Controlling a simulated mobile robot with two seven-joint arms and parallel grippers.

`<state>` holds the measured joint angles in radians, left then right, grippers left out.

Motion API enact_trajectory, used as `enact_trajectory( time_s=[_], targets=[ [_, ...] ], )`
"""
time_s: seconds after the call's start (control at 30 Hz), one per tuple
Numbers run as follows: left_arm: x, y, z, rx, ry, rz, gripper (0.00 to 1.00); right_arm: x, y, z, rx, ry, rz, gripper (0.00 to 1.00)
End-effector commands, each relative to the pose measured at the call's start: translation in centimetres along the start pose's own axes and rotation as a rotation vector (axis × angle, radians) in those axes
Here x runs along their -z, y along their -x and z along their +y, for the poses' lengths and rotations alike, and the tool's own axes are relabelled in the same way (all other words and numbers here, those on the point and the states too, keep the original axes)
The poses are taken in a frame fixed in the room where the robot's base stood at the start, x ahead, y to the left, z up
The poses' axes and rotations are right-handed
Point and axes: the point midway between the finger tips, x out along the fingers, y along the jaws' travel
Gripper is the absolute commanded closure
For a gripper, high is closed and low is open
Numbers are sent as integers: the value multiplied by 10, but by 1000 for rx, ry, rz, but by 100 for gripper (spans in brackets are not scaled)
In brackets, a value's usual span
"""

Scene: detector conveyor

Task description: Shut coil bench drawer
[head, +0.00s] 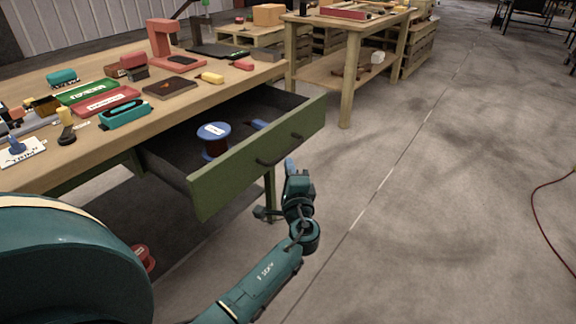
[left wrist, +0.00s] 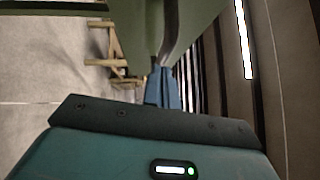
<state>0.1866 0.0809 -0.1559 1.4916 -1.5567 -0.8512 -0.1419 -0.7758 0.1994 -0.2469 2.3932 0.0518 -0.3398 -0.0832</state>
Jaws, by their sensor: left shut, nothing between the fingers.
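The coil bench drawer (head: 250,165) is pulled out of the wooden bench. Its green front has a dark bar handle (head: 280,150). Inside are a blue-topped red spool (head: 214,138) and another blue item (head: 259,125), partly hidden by the front. My left gripper (head: 289,164) is shut and empty, just outside the drawer front near the handle's right part. In the left wrist view its blue fingers (left wrist: 163,90) are together, pointing at the green drawer front (left wrist: 135,25). I cannot tell whether they touch it. My right gripper is not in view.
The bench top (head: 208,98) carries several trays, tools and a red stand (head: 165,45). A second wooden table (head: 345,65) stands behind at the upper middle. A red spool (head: 143,257) lies under the bench.

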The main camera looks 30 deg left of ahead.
Motion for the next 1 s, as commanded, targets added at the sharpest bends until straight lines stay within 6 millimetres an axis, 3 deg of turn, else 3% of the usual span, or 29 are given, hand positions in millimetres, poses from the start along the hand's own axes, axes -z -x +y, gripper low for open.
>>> enact_trajectory(
  time_s=[0.67, 0.87, 1.0],
  targets=[
    [0, 1, -1, 1, 0, 0, 100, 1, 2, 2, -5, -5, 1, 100],
    [-14, -12, 3, 3, -2, -2, 100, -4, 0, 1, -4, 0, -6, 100],
    [-33, -32, 8, 4, -2, -4, 100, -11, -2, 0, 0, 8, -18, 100]
  ],
)
